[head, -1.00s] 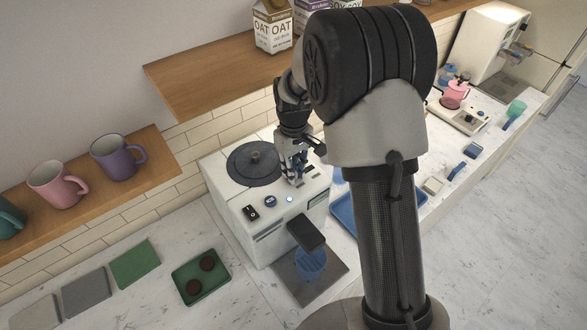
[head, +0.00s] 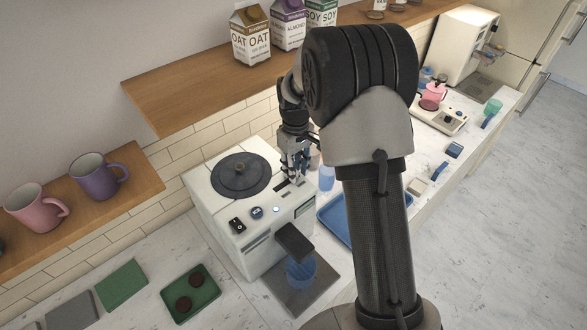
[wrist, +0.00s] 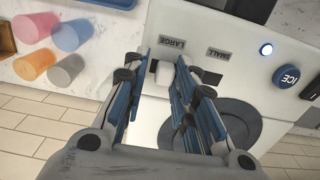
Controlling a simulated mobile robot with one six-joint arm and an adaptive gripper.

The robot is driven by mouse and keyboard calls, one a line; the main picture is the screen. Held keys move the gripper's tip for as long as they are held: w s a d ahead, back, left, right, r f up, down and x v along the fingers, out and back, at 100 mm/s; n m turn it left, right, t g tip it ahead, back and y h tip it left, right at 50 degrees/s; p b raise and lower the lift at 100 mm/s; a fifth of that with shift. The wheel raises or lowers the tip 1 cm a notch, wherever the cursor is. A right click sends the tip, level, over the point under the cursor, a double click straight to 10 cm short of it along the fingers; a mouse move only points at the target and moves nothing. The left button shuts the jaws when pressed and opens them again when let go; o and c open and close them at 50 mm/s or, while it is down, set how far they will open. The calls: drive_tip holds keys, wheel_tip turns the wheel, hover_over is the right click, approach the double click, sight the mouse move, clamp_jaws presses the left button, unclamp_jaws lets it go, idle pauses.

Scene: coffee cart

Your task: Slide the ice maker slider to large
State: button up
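The white ice maker (head: 230,235) stands on the counter, with a round dark lid, knobs and a size slider on top. In the wrist view its LARGE label (wrist: 172,43) and SMALL label (wrist: 213,53) appear upside down, LARGE to the left. A small white slider knob (wrist: 163,73) shows just below LARGE. My gripper (wrist: 164,68) points down at the panel with its fingers apart, one on each side of the knob. Contact with the knob cannot be made out. In the head view my gripper (head: 295,178) is over the right end of the machine's top.
The ICE button (wrist: 287,76) and a lit round button (wrist: 266,49) are on the same panel. Several colored cups (wrist: 73,35) stand beside the machine. A wooden shelf (head: 190,85) with cartons is above and behind. A blue tray (head: 340,222) lies to the right.

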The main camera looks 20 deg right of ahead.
drive_tip(key=shift+o, duration=1)
drive_tip(key=shift+a, duration=0.1)
wheel_tip(320, 180, up, 12)
drive_tip(key=s+a+m+t+b, duration=0.2)
drive_tip(key=s+a+t+b, duration=0.15)
drive_tip(key=s+b, duration=1.05)
drive_tip(key=s+a+f+m+t+b, duration=0.1)
drive_tip(key=s+f+b, duration=0.5)
drive_tip(key=s+f, duration=0.6)
drive_tip(key=s+m, duration=0.1)
drive_tip(key=s, duration=0.3)
drive_tip(key=shift+s+a+m, duration=0.3)
drive_tip(key=shift+a, duration=0.1)
